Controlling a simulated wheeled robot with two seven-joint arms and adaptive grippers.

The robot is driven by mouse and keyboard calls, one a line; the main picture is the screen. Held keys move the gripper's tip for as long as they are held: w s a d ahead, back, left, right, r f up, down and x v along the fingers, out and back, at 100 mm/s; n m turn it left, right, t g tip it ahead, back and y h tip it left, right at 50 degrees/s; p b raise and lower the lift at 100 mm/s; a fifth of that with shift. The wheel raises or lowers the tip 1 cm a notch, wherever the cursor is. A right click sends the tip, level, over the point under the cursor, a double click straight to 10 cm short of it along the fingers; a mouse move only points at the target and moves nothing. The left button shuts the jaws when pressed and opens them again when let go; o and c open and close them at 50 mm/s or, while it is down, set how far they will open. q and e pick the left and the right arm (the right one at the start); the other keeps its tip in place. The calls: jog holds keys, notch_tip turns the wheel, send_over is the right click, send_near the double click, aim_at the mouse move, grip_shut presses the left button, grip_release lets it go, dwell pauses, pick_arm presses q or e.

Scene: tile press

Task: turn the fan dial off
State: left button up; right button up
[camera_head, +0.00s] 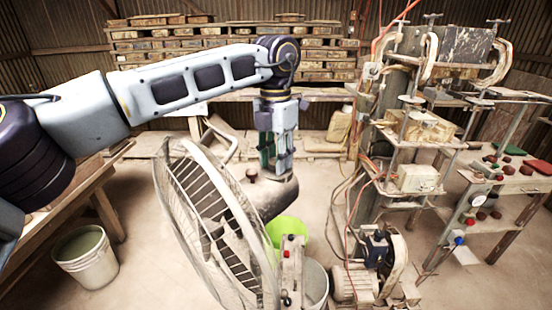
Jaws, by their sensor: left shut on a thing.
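A large fan with a pale wire cage (205,215) stands in the middle, its cage facing left. Its dark motor housing (268,197) is behind the cage, with a small dark red knob (252,174) on top. My left gripper (277,172) points straight down at the right part of the housing, to the right of this knob. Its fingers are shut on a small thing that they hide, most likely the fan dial. I cannot see which way the dial is turned. My right gripper is not in view.
A post with a red button (290,240) and a green bucket (290,229) stand close to the fan. A white bucket (85,258) is at the lower left. The tile press (415,130) with hoses fills the right. Floor is clear between the left bucket and the fan.

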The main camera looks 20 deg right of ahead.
pick_arm(q)
jog(key=shift+n, duration=0.3)
jog(key=o, duration=1.1)
jog(key=shift+c, duration=0.2)
notch_tip(320, 180, up, 12)
dwell(0.4)
dwell(0.4)
